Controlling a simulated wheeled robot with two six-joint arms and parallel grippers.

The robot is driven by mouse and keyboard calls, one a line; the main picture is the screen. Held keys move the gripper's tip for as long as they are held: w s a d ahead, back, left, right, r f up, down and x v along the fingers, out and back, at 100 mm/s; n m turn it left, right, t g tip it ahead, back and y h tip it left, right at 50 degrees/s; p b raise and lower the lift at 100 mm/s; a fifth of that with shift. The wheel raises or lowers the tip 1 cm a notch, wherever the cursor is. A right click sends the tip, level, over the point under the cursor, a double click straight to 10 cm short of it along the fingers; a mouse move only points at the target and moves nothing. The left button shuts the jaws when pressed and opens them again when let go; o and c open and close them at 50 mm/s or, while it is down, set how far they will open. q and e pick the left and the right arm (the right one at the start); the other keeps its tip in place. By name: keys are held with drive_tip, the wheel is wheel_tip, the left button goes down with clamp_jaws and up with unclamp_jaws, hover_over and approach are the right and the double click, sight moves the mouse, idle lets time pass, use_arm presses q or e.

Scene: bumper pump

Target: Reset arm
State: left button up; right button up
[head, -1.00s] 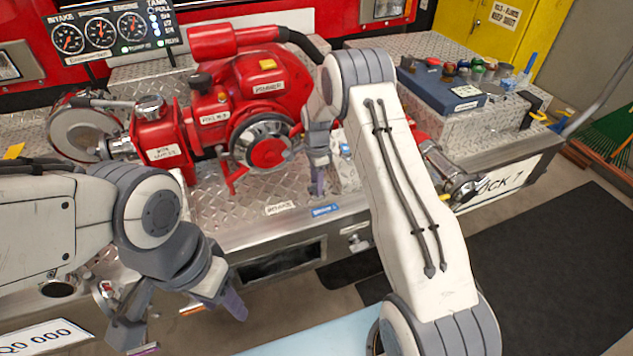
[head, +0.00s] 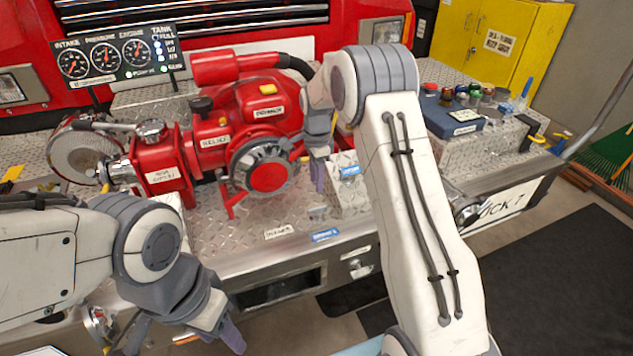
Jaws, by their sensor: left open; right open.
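My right arm (head: 425,220) rises through the middle of the head view and bends over at its top. My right gripper (head: 318,172) hangs from it, open, fingers pointing down just right of the red pump (head: 262,120). It is partly hidden by its own links, and I cannot tell whether it touches anything. My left arm (head: 50,255) comes in from the left. My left gripper (head: 182,340) is open and low in front of the bumper, its lower part close to the picture's bottom edge. I see nothing held in either gripper.
The pump stands on a diamond-plate bumper deck (head: 240,215). A small metal box (head: 347,195) with a blue label is beside my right gripper. A blue case (head: 452,115) with colored caps sits at right. A gauge panel (head: 115,55) stands at back left. Dark floor mat (head: 560,270) is clear.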

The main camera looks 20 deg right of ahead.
drive_tip(key=s+a+r+n, duration=0.5)
drive_tip(key=s+a+n, duration=0.1)
drive_tip(key=s+a, duration=0.15)
drive_tip(key=s+a+r+n, duration=0.4)
drive_tip(key=s+a+n, duration=0.2)
drive_tip(key=s+a, duration=0.15)
drive_tip(key=s+a+n+y, duration=0.1)
drive_tip(key=s+a+n, duration=0.1)
drive_tip(key=s+n, duration=1.1)
drive_tip(key=s+r, duration=0.1)
drive_tip(key=s, duration=0.8)
drive_tip(key=shift+s+a, duration=0.15)
drive_tip(key=shift+a, duration=0.15)
